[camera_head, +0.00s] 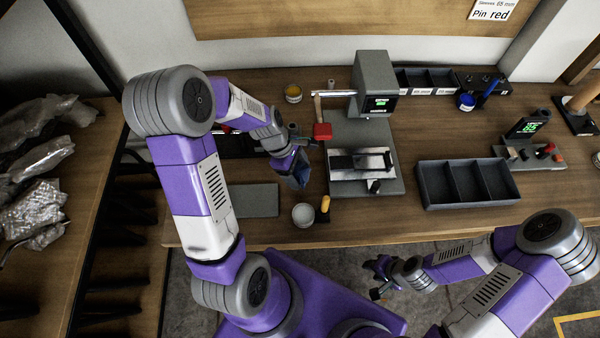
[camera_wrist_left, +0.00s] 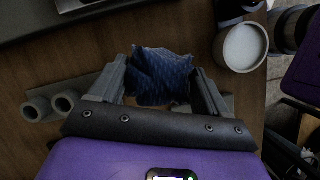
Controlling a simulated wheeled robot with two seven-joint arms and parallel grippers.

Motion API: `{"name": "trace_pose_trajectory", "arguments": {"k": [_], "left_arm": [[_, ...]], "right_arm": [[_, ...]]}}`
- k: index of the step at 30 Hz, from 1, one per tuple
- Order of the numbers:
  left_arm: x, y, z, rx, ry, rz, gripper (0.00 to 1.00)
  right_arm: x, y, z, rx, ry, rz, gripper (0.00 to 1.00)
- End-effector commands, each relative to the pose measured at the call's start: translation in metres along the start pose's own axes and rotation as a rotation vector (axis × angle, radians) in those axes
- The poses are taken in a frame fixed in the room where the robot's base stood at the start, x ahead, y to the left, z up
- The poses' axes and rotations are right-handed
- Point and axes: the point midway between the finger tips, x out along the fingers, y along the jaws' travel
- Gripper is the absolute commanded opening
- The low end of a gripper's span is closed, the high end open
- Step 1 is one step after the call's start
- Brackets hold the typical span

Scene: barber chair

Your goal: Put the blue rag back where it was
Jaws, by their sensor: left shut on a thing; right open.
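The blue rag (camera_wrist_left: 162,75) is pinched between the two fingers of my left gripper (camera_wrist_left: 160,88) in the left wrist view, its folded cloth showing between and beyond the fingertips. In the head view my left gripper (camera_head: 293,172) is over the wooden bench (camera_head: 350,233), left of the grey press (camera_head: 372,85). The rag shows there only as a small dark blue patch, partly hidden by the gripper. Whether it touches the bench is unclear. My right gripper (camera_head: 380,277) is open and empty, in front of the bench edge.
A white-filled cup (camera_head: 303,214) and a yellow-handled tool (camera_head: 325,205) stand near the front edge, close to my left gripper. A flat grey plate (camera_head: 252,200) lies left of them. A dark divided tray (camera_head: 468,184) is at right. Two grey tubes (camera_wrist_left: 50,105) show in the left wrist view.

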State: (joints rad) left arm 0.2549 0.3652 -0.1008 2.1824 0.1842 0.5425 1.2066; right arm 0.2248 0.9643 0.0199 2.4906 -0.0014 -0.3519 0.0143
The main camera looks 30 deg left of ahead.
Motion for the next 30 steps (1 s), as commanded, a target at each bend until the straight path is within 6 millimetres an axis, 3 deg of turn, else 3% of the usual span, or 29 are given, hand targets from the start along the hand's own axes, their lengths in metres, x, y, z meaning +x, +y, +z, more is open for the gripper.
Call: {"name": "trace_pose_trajectory", "arguments": {"k": [8,21,22,26,30], "left_arm": [[0.029,-0.001,-0.013,-0.001,0.0,0.0,0.48],[0.032,-0.001,-0.013,-0.002,0.0,0.001,0.48],[0.032,-0.001,-0.013,-0.002,0.0,0.001,0.79],[0.032,-0.001,-0.013,-0.002,0.0,0.001,0.99],[0.032,-0.001,-0.013,-0.001,0.0,0.001,1.0]], "right_arm": [[0.031,0.012,-0.001,0.0,-0.001,0.0,0.43],[0.033,0.012,-0.001,0.0,0.0,0.0,0.43],[0.032,0.012,-0.001,0.0,0.0,0.0,0.43],[0.032,0.012,-0.001,0.0,0.0,0.0,0.43],[0.032,0.012,-0.001,0.0,0.0,0.0,0.43]]}}
